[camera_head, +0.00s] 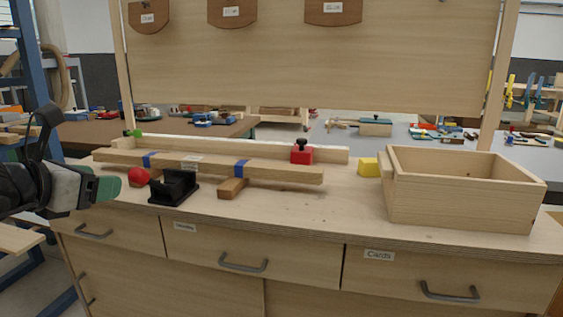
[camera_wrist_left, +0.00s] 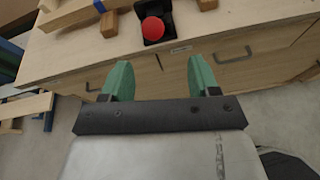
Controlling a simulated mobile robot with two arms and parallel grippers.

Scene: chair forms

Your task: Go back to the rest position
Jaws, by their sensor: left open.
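My left gripper (camera_head: 112,188) is at the left of the head view, in front of the left end of the workbench. Its two green fingers are apart and empty in the left wrist view (camera_wrist_left: 160,80). A red ball-like knob (camera_head: 138,177) shows just beyond the fingertips, by a black holder (camera_head: 175,188); both also show beyond the fingers in the left wrist view, the red knob (camera_wrist_left: 152,29) on or against the black holder (camera_wrist_left: 158,10). The gripper appears apart from them. My right gripper is not in view.
The workbench (camera_head: 300,208) bears a long wooden board (camera_head: 215,164) with blue bands, a red block (camera_head: 302,155), a yellow block (camera_head: 368,167) and an open wooden box (camera_head: 460,205) at right. Drawers (camera_head: 250,245) with handles line its front.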

